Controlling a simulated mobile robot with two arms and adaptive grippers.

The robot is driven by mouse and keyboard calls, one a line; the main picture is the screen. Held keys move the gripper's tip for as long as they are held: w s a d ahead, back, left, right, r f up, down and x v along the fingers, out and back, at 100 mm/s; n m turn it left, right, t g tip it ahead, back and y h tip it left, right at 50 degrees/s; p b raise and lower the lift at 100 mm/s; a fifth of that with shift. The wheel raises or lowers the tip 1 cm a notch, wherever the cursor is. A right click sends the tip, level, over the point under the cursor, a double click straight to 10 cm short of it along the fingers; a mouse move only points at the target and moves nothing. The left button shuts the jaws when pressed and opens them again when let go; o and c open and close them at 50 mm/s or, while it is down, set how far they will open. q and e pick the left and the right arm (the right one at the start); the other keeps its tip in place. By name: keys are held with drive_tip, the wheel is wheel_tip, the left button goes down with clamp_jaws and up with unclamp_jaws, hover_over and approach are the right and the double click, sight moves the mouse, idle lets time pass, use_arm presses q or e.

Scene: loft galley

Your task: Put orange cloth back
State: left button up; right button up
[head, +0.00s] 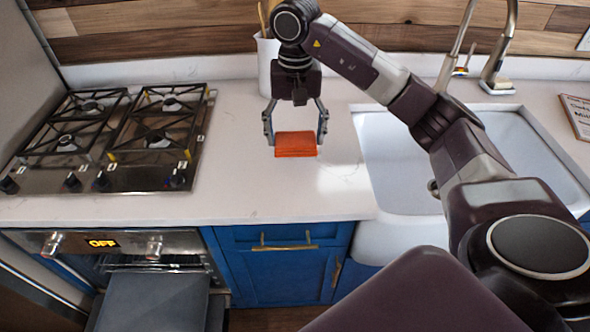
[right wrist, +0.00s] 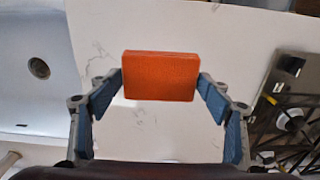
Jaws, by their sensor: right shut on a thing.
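The orange cloth (head: 296,144) is a folded, block-like piece at the middle of the white counter in the head view. My right gripper (head: 296,138) points down at it, with one finger on each side. In the right wrist view the orange cloth (right wrist: 160,76) sits between the fingertips of my right gripper (right wrist: 160,82), which close on its two short sides. I cannot tell whether the cloth touches the counter or is just above it. My left gripper is not in view.
A gas stove (head: 115,130) is on the left and a white sink (head: 400,165) with a faucet (head: 495,70) on the right. A utensil crock (head: 267,65) stands behind my gripper. The oven door (head: 155,300) is open below. Bare counter (head: 240,190) lies in front of the cloth.

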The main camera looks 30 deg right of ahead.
wheel_tip(320, 180, down, 12)
drive_tip(key=p, duration=0.2)
drive_tip(key=shift+r+p, duration=0.25)
drive_tip(key=shift+p, duration=0.15)
drive_tip(key=shift+f, duration=0.1)
drive_tip(key=shift+f+b, duration=0.15)
drive_tip(key=shift+b, duration=0.15)
drive_tip(key=o, duration=1.1)
